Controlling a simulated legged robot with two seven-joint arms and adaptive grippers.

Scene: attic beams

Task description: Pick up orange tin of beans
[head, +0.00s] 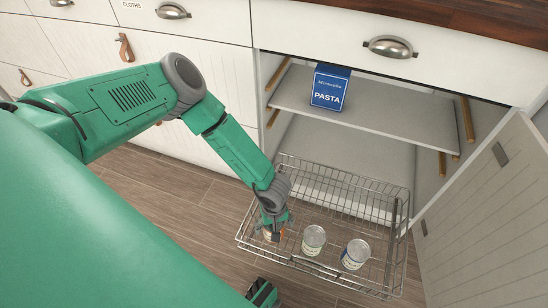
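The orange tin of beans (267,236) stands at the left end of the wire pull-out basket (345,272). Only a small orange and pale part of it shows; my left gripper hides the rest. My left gripper (273,231) points down over this tin, with its fingers at or around it. Whether the fingers are closed on the tin cannot be seen. The tin looks to be low in the basket.
Two other pale tins stand to the right in the basket, a middle tin (313,240) and a blue-marked tin (355,254). A blue pasta box (330,88) stands on the cabinet shelf (375,113) above. The open cabinet door (490,220) bounds the right side.

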